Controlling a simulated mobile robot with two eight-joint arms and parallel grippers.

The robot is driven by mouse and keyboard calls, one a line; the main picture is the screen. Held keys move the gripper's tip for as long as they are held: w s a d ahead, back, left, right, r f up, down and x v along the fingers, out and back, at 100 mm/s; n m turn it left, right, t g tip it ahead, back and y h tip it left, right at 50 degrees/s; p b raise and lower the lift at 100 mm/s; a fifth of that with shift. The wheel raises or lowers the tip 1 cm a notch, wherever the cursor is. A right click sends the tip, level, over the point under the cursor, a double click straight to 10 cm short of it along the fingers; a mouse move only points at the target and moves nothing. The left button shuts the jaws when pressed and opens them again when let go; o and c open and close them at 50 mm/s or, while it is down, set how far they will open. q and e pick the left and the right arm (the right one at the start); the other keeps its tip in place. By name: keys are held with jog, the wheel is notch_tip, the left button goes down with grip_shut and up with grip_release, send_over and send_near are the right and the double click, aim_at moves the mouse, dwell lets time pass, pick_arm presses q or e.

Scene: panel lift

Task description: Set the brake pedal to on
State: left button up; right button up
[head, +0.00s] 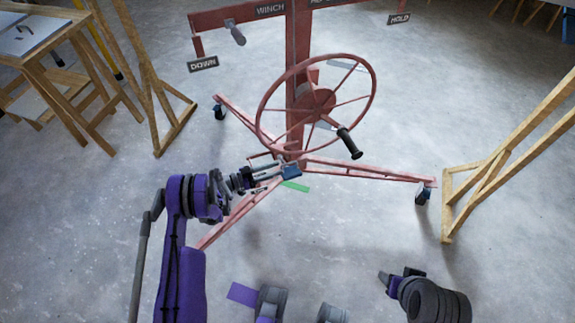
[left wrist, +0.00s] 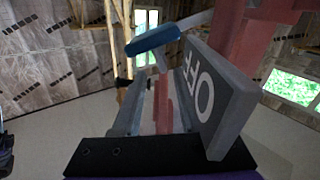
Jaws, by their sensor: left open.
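The red panel lift (head: 297,60) stands ahead with a large spoked wheel and splayed legs. My left gripper (head: 276,173) is low at the foot of its post, beside a small blue piece (head: 291,172) that looks like the brake pedal. In the left wrist view, a blue bar (left wrist: 152,41) lies across and beyond the open jaws, and a grey plate marked OFF (left wrist: 212,98) is close on the right. Whether the jaws touch either is unclear. My right gripper (head: 400,274) is at the lower right, away from the lift; its jaw state is unclear.
Wooden frames stand left (head: 158,100) and right (head: 470,180) of the lift. A wooden table (head: 45,65) is at the upper left. A black-handled crank (head: 349,143) sticks out from the wheel. A green patch (head: 294,186) lies by the lift's foot. Open concrete floor lies in front.

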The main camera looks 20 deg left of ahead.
aim_at(282, 167)
pick_arm(q)
jog(key=shift+x, duration=2.7)
grip_shut()
jog(key=shift+d, duration=0.15)
